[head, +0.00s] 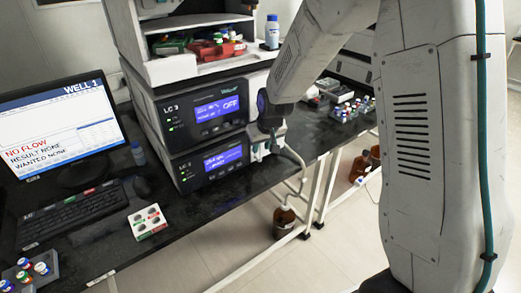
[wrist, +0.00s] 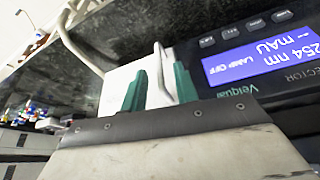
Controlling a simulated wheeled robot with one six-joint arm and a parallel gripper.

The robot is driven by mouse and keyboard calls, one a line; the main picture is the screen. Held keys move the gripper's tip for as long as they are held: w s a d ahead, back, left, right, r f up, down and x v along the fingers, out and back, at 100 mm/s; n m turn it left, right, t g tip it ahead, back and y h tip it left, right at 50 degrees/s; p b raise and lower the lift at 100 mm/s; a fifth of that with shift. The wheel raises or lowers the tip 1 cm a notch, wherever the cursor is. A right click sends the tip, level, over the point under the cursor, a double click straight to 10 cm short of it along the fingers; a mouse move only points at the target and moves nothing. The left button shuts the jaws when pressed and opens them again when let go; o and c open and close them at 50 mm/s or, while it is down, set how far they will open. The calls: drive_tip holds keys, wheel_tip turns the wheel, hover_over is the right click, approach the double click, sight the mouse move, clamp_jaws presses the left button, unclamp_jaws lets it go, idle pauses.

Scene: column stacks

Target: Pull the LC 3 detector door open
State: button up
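The LC 3 detector (head: 211,166) is the lower dark module of the stack, with a lit blue display. The display also shows in the wrist view (wrist: 262,62), reading 254 nm and LAMP OFF. A white panel (wrist: 118,88), seemingly the detector door, sits beside the display. My gripper (wrist: 160,82) is at this panel, its two green fingers apart. A thin pale bar or tube (wrist: 160,62) shows between them; I cannot tell whether they touch it. In the head view my wrist hides most of the detector's right end.
The LC 3 pump module (head: 205,108) sits above, its display reading OFF. A pale tube runs down to a brown bottle (head: 284,222) on the floor.

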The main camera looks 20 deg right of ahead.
drive_tip(key=shift+x, duration=1.35)
clamp_jaws()
